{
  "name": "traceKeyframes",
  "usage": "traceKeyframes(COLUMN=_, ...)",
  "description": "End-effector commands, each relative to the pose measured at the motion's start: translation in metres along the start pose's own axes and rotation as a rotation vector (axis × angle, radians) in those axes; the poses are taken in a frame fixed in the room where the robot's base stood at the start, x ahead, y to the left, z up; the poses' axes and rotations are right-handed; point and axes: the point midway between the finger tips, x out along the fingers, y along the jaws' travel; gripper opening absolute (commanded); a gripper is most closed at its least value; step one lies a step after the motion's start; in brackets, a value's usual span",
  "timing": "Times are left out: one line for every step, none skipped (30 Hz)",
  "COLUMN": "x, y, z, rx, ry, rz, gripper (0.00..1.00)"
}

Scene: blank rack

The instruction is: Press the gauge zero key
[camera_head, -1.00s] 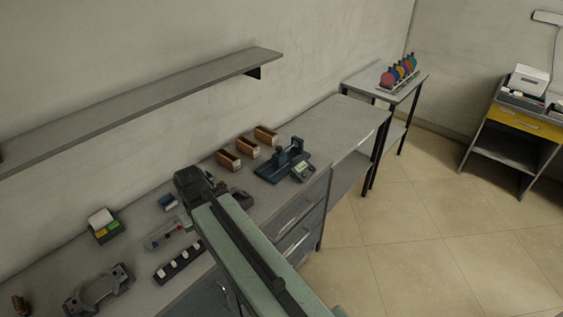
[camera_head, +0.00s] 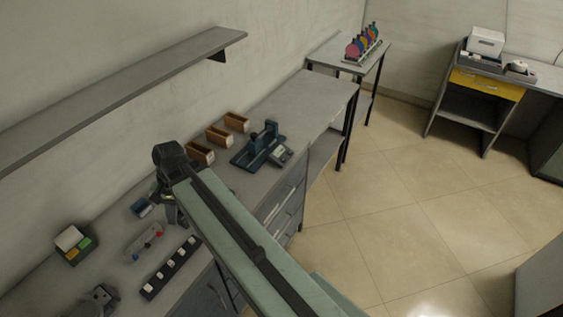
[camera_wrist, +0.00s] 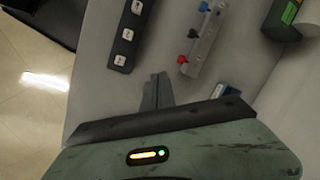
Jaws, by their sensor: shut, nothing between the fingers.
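A dark blue gauge stand (camera_head: 258,148) is on the grey bench in the head view, beyond my gripper and to its right. A small grey unit with a display (camera_head: 281,155) sits at its right front; its keys are too small to tell apart. My gripper (camera_head: 172,218) points down over the bench, partly hidden by my arm. In the wrist view my gripper's fingers (camera_wrist: 157,80) are together and empty, above bare bench. The gauge is not in the wrist view.
A black strip with white blocks (camera_head: 160,279) and a grey block with coloured knobs (camera_head: 145,243) lie near my gripper. A small blue item (camera_head: 141,208) is beside it. Several brown bins (camera_head: 218,137) stand along the wall. The bench's far end (camera_head: 310,95) is clear.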

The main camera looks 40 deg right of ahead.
Motion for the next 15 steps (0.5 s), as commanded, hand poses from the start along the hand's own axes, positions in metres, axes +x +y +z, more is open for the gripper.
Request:
traceKeyframes(x=0.001, y=-0.006, z=-0.005, rx=0.172, ry=-0.029, rz=-0.052, gripper=0.0)
traceKeyframes(x=0.0, y=-0.011, z=-0.006, rx=0.282, ry=-0.051, rz=-0.083, gripper=0.0)
traceKeyframes(x=-0.002, y=-0.017, z=-0.008, rx=0.426, ry=-0.085, rz=-0.122, gripper=0.0)
traceKeyframes(x=-0.004, y=-0.021, z=-0.01, rx=0.533, ry=-0.113, rz=-0.147, gripper=0.0)
traceKeyframes(x=-0.006, y=-0.024, z=-0.012, rx=0.637, ry=-0.143, rz=-0.171, gripper=0.0)
traceKeyframes(x=-0.009, y=-0.027, z=-0.017, rx=0.778, ry=-0.187, rz=-0.202, gripper=0.0)
traceKeyframes(x=-0.011, y=-0.027, z=-0.024, rx=0.887, ry=-0.223, rz=-0.226, gripper=0.0)
traceKeyframes(x=-0.014, y=-0.023, z=-0.034, rx=1.002, ry=-0.26, rz=-0.253, gripper=0.0)
traceKeyframes(x=-0.019, y=-0.011, z=-0.053, rx=1.134, ry=-0.304, rz=-0.293, gripper=0.0)
traceKeyframes(x=-0.023, y=-0.002, z=-0.064, rx=1.197, ry=-0.324, rz=-0.316, gripper=0.0)
traceKeyframes(x=-0.027, y=0.007, z=-0.074, rx=1.251, ry=-0.341, rz=-0.337, gripper=0.0)
traceKeyframes(x=-0.032, y=0.021, z=-0.088, rx=1.319, ry=-0.363, rz=-0.367, gripper=0.0)
traceKeyframes(x=-0.035, y=0.032, z=-0.099, rx=1.37, ry=-0.381, rz=-0.391, gripper=0.0)
traceKeyframes(x=-0.04, y=0.044, z=-0.11, rx=1.421, ry=-0.399, rz=-0.416, gripper=0.0)
traceKeyframes(x=-0.045, y=0.061, z=-0.125, rx=1.494, ry=-0.426, rz=-0.452, gripper=0.0)
